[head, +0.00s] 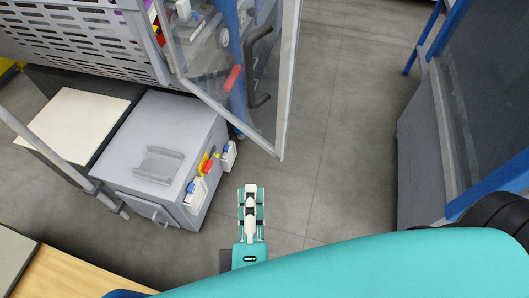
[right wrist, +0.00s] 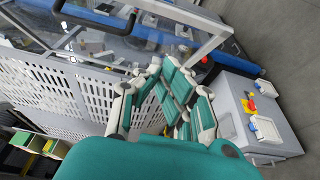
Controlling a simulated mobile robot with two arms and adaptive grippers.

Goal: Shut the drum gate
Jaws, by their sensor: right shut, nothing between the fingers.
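The drum gate (head: 287,85) is a clear panel in a grey metal frame, standing open at the top middle of the head view. It carries a black curved handle (head: 251,75). In the right wrist view its grey frame (right wrist: 205,47) shows beyond my fingers, with the black handle (right wrist: 100,18) at the upper left. My right gripper (head: 251,190), teal and white, is shut and empty, below the gate's lower corner in the head view and apart from it. It also shows in the right wrist view (right wrist: 165,68). My left gripper is not in view.
A grey control box (head: 165,140) with red, yellow and blue switches stands left of my gripper. A perforated grey guard (head: 85,35) is at the upper left. A blue-framed grey machine (head: 440,130) stands at the right. The floor (head: 345,140) between is clear.

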